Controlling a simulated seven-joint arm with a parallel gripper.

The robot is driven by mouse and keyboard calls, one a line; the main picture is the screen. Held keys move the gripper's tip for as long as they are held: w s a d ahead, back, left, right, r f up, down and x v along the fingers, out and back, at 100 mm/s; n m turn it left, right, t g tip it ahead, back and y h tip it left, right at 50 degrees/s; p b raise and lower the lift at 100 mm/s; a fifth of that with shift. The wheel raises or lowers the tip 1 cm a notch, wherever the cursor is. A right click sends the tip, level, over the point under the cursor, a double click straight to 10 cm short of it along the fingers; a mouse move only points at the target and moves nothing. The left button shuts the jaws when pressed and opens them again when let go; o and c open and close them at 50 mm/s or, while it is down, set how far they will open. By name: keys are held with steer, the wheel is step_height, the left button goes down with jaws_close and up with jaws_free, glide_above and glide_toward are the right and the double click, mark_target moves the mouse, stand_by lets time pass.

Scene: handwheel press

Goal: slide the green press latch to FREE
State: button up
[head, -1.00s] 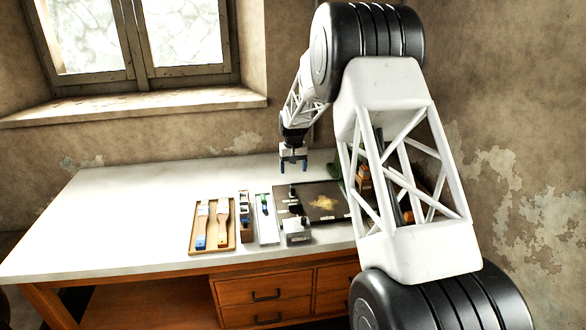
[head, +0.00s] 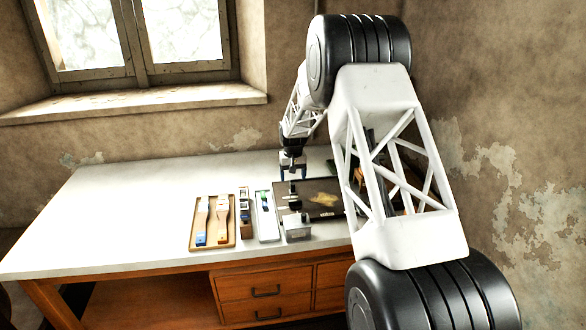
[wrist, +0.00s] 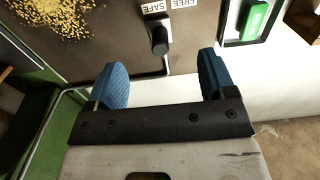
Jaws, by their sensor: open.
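My gripper (wrist: 164,82), with blue fingers, is open and empty. In the head view my gripper (head: 293,176) hangs over the board's back left corner, close to the knob.
A wooden tray with brushes (head: 212,240) and a narrow holder (head: 244,205) lie to the left. A grey block (head: 297,229) stands at the board's front left. A gold patch (head: 324,198) lies on the board. The left of the white table (head: 120,215) is clear.

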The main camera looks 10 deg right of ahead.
mark_target(293, 184)
steer(key=shift+f, duration=2.4)
steer(key=shift+c, duration=0.4)
steer(key=c, duration=1.2)
steer(key=shift+a, duration=1.5)
